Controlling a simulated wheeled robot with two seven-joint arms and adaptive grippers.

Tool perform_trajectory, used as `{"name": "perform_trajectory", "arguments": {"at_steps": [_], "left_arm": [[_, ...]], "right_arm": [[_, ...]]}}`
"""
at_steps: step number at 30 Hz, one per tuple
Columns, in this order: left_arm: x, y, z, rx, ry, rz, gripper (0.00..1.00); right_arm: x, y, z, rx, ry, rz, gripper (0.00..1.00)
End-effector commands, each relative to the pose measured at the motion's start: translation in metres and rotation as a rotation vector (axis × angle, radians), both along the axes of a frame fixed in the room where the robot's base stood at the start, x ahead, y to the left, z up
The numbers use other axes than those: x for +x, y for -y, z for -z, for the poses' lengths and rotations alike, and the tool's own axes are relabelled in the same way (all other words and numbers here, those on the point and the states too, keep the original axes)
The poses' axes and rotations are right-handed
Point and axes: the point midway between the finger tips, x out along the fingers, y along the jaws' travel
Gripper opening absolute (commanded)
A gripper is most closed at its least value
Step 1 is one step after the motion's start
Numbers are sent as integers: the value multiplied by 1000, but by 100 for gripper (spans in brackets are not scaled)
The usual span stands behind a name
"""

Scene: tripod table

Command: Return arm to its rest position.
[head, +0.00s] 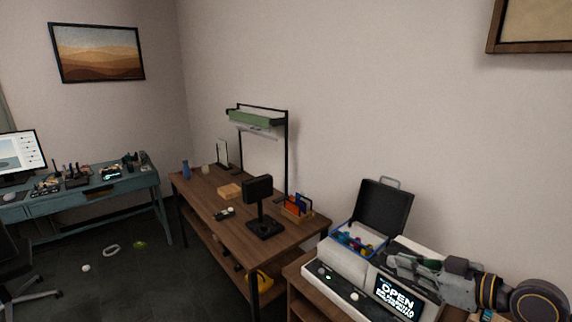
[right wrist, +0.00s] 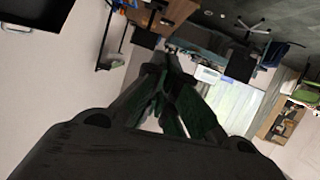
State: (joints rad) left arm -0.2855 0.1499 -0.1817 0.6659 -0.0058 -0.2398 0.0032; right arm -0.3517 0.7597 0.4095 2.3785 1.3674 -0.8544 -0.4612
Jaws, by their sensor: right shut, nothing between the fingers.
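My right gripper (head: 396,263) shows at the lower right of the head view, its arm coming in from the right edge. It hangs above a white machine with a lit "OPEN" display (head: 397,297) and points left. Its fingers are shut with nothing between them. In the right wrist view the dark fingers (right wrist: 166,72) come together in the middle of the picture, with the room beyond them. My left gripper is in neither view.
An open dark case (head: 384,208) with blue and coloured things inside stands left of my gripper. A wooden table (head: 205,207) holds a black stand (head: 259,205) and a card holder (head: 298,210). A teal desk (head: 95,198) stands far left. Dark floor lies between desk and table.

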Motion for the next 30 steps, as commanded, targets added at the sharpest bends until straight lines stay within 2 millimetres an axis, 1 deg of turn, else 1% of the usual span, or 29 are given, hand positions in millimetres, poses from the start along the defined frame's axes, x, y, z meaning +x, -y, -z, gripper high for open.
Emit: {"name": "perform_trajectory", "arguments": {"at_steps": [5, 8, 11, 12, 15, 21, 24, 30], "left_arm": [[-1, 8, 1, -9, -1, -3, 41], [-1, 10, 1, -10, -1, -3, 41], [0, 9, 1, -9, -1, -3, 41], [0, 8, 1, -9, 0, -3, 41], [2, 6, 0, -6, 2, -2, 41], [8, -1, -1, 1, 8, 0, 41], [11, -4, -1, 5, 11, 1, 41], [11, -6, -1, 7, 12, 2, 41]], "right_arm": [[-5, -3, 26, -20, -52, 15, 0], [-9, -5, 45, -38, -92, 29, 0], [-15, -9, 70, -59, -148, 48, 0], [-19, -10, 82, -71, -173, 56, 0], [-28, -15, 108, -96, -235, 81, 0], [-49, -22, 157, -151, -359, 137, 0], [-61, -27, 179, -176, -421, 169, 0], [-86, -35, 216, -225, -538, 238, 0]]}}
